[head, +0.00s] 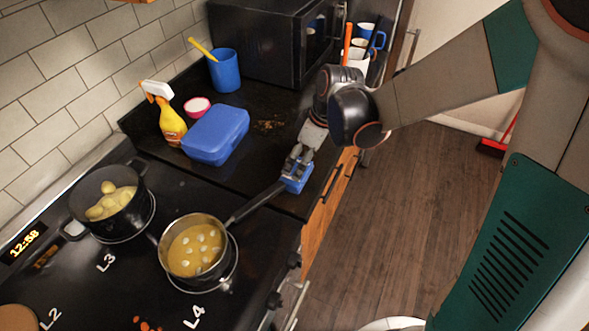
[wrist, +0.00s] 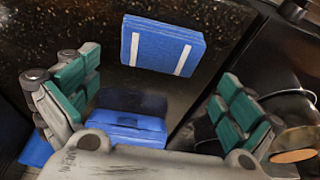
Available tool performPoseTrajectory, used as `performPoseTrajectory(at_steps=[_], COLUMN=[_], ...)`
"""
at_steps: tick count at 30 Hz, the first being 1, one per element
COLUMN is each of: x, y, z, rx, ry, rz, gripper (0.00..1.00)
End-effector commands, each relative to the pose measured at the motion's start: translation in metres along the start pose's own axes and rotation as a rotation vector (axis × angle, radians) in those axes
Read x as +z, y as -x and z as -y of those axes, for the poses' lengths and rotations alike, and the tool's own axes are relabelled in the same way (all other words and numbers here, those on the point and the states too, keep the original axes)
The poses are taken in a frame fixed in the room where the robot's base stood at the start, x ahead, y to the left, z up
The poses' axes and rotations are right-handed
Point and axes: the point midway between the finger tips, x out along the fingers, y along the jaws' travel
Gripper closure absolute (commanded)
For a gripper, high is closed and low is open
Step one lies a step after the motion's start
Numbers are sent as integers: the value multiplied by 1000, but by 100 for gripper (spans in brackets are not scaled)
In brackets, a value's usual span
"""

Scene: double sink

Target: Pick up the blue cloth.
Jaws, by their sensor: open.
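The blue cloth (wrist: 162,46) lies folded on the dark counter, with two white stripes in the wrist view. In the head view the cloth (head: 297,183) is near the counter's front edge, partly hidden by my gripper (head: 298,160). In the wrist view my gripper (wrist: 158,98) is open, its teal-padded fingers apart at left and right. The cloth appears beyond the fingertips, not between the pads. A second blue shape (wrist: 125,128) shows low between the fingers; I cannot tell what it is.
A pan of yellow food (head: 195,249) sits on the stove, its handle reaching toward the cloth. A blue box (head: 215,134), spray bottle (head: 170,121) and blue cup (head: 223,71) stand left of my gripper. A black microwave (head: 268,40) is behind.

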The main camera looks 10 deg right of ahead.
Motion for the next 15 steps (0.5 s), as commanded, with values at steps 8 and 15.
performPoseTrajectory(at_steps=[8, 15], x=[2, 2], y=[-20, -53], z=[-2, -3], rx=[0, 0], ry=[0, 1], rz=[0, 0], gripper=[0, 0])
